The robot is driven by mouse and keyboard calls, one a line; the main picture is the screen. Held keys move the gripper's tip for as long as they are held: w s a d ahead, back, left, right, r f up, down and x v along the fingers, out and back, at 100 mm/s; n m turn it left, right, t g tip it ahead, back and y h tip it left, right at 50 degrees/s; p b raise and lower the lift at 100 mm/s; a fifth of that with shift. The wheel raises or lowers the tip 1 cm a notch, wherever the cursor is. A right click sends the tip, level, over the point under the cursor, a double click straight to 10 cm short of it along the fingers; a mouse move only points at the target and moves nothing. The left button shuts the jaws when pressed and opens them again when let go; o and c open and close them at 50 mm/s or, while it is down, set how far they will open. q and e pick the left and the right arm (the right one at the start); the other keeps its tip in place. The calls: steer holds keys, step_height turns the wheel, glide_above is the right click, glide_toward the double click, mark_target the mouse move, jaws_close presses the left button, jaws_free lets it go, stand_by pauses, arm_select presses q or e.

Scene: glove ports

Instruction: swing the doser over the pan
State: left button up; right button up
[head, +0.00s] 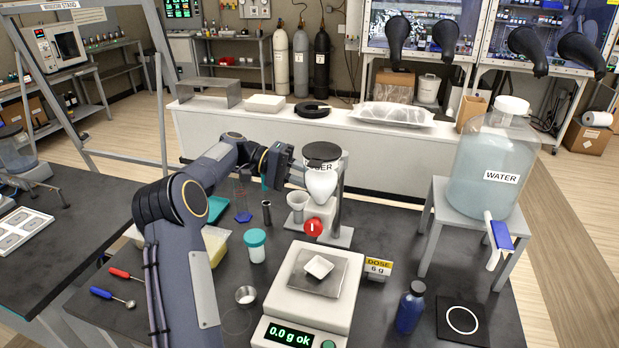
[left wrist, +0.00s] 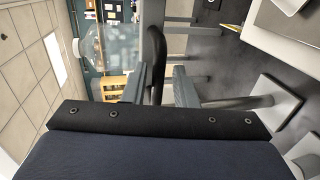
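The doser (head: 321,182), a white bulb with a black top and a partly hidden label, sits on a grey post behind the balance. The pan (head: 318,266), a small white square dish, rests on the balance plate, in front of the doser and not under it. The balance (head: 308,313) reads 0.0 g ok. My left gripper (head: 287,160) is at the doser's left side, close to its black top. In the left wrist view the fingers (left wrist: 158,88) are apart, with a dark curved bar (left wrist: 155,45) between them; I cannot tell whether they touch it. My right gripper is out of view.
A red button (head: 313,228) is on the doser's base. A DOSE 6 g sign (head: 378,267) and a blue bottle (head: 410,308) stand right of the balance. A water tank (head: 492,165) is on a stand at right.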

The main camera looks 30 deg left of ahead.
arm_select(q)
steer(key=v, duration=0.7)
steer(key=shift+a+b, duration=0.3)
steer(key=shift+a, duration=0.05)
steer(key=shift+s+r, duration=0.1)
steer(key=shift+s, duration=0.1)
